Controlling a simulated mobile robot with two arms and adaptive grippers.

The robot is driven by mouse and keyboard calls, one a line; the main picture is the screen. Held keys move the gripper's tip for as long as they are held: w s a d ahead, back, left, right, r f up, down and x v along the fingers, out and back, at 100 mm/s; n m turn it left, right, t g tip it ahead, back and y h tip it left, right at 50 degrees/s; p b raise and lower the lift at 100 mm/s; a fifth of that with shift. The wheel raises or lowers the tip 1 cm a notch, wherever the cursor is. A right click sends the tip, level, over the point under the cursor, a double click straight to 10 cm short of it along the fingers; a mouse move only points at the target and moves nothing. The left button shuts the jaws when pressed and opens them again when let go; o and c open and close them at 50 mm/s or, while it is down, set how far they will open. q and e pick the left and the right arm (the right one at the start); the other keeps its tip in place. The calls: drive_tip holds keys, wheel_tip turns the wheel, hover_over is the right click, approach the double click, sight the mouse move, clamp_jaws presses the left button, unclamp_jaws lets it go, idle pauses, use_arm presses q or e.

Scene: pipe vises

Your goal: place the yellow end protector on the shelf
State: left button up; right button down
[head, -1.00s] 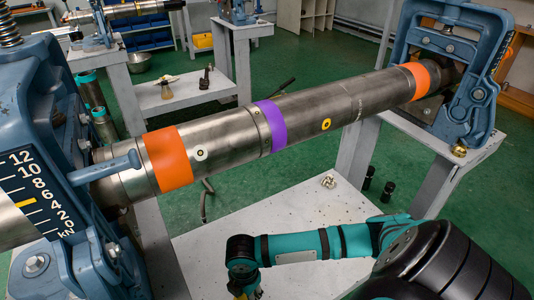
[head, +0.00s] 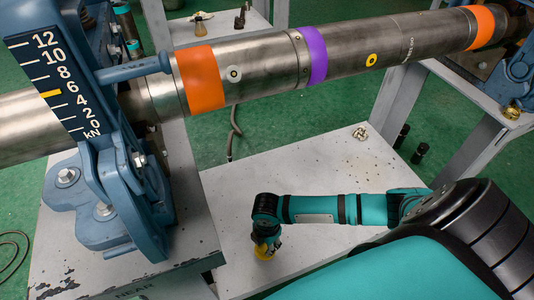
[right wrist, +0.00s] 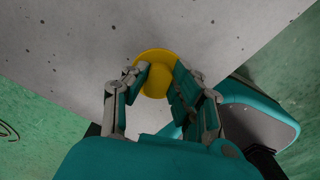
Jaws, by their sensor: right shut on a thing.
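The yellow end protector (right wrist: 158,57) is a round, flanged piece between the fingertips of my right gripper (right wrist: 157,80) in the right wrist view. My right gripper is shut on it. In the head view the end protector (head: 264,252) shows as a small yellow patch under my right gripper (head: 266,240), low over the pale speckled shelf (head: 320,190). I cannot tell whether it touches the shelf surface. My left gripper is not in view.
The long steel pipe (head: 370,50) with orange and purple bands runs above the shelf. A blue vise (head: 110,205) with a kN scale (head: 55,85) stands at left. A small metal part (head: 360,133) lies at the shelf's back. The shelf's middle is clear.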

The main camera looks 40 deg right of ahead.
drive_tip(key=shift+f, duration=0.1)
drive_tip(key=c, duration=1.1)
unclamp_jaws()
